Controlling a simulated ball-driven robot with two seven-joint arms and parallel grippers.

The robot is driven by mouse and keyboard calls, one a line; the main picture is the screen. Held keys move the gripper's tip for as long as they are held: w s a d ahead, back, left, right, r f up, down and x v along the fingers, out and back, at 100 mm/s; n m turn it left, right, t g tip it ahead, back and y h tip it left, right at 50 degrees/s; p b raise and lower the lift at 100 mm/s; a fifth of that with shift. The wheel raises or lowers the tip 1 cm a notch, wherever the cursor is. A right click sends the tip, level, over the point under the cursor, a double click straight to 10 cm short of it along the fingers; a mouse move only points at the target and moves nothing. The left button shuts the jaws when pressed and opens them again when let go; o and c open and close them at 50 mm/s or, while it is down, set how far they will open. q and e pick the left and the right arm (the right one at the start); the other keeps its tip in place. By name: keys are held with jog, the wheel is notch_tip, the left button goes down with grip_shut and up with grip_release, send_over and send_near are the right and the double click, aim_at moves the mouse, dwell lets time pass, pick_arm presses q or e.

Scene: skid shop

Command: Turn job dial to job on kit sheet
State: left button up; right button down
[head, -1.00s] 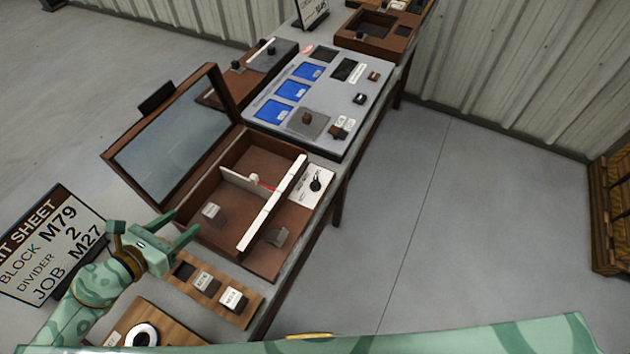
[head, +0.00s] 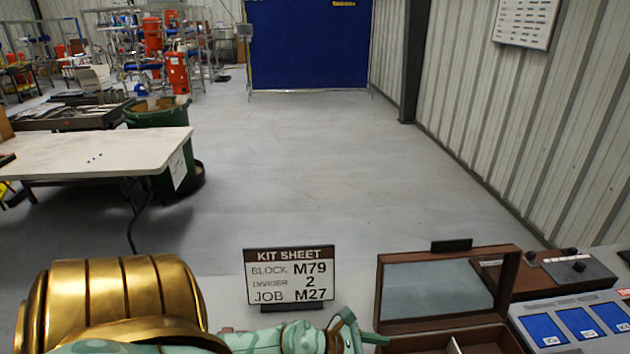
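The kit sheet (head: 290,276) stands upright on its holder at the lower middle. It reads block M79, divider 2, job M27. My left gripper (head: 366,330) is at the bottom edge, just right of the kit sheet and beside the open box (head: 395,341). Its fingers are apart with nothing seen between them. The job dial cannot be made out in this view; the part of the bench right of the box's inside is cut off by the bottom edge. My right gripper is out of view.
The box's glazed lid (head: 440,283) stands raised. A grey panel with blue screens (head: 578,323) and a tray with black knobs (head: 570,270) are at the right. A white table (head: 90,155) is at the left.

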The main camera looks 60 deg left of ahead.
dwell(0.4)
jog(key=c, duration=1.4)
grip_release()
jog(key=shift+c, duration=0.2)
